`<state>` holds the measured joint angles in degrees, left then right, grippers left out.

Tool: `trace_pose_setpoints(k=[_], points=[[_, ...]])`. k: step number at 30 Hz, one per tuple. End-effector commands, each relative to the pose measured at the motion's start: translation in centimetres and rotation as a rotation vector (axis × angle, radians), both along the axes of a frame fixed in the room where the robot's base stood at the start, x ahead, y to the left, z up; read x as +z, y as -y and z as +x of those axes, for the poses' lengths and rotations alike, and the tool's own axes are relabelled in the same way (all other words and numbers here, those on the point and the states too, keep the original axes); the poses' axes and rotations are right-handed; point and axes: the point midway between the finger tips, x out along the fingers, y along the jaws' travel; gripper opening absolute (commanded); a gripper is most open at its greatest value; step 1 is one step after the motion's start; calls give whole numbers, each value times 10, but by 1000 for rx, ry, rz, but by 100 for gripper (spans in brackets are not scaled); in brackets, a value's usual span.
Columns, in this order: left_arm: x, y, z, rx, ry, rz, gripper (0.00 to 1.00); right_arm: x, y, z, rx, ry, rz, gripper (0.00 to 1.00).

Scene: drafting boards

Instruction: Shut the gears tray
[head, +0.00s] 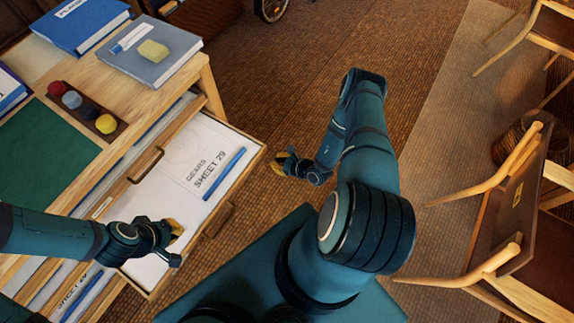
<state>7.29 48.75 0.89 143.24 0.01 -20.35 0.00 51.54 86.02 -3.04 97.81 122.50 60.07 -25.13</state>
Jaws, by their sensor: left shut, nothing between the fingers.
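The gears tray (240,173) is a wide, shallow wooden drawer pulled out from the wooden cabinet. A sheet (180,165) marked "GEARS SHEET 29" and a blue pen-like rod (224,174) lie in it. A handle (218,220) shows at its front. My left gripper (178,244) is shut and empty, above the near end of the tray close to its front edge; I cannot tell whether it touches. It hides part of the tray. My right gripper (279,164) is beyond the tray's front, to the right and apart from it; its finger opening is unclear.
On the cabinet top are a green mat (40,160), a holder with coloured pots (88,108), a grey book (150,55) with a yellow block on it, and a blue book (82,22). Another sheet (75,290) shows lower down. Wooden chairs (490,185) stand at right.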

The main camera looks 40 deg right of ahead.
Motion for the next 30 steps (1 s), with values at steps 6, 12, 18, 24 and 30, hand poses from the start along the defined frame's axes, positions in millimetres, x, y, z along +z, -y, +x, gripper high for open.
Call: trace_pose_setpoints(k=[6,12,18,24,30], points=[[-9,0,2,0,4,1,0,-7,-12,32,2,2,-1,0],[-12,0,2,1,6,1,0,-6,-16,46,1,1,0,0],[-12,0,3,1,6,1,0,-6,-17,49,1,0,0,0],[-12,0,3,1,6,1,0,-6,-17,48,1,0,0,0],[-10,0,2,2,5,1,0,-5,-20,48,2,0,1,0]])
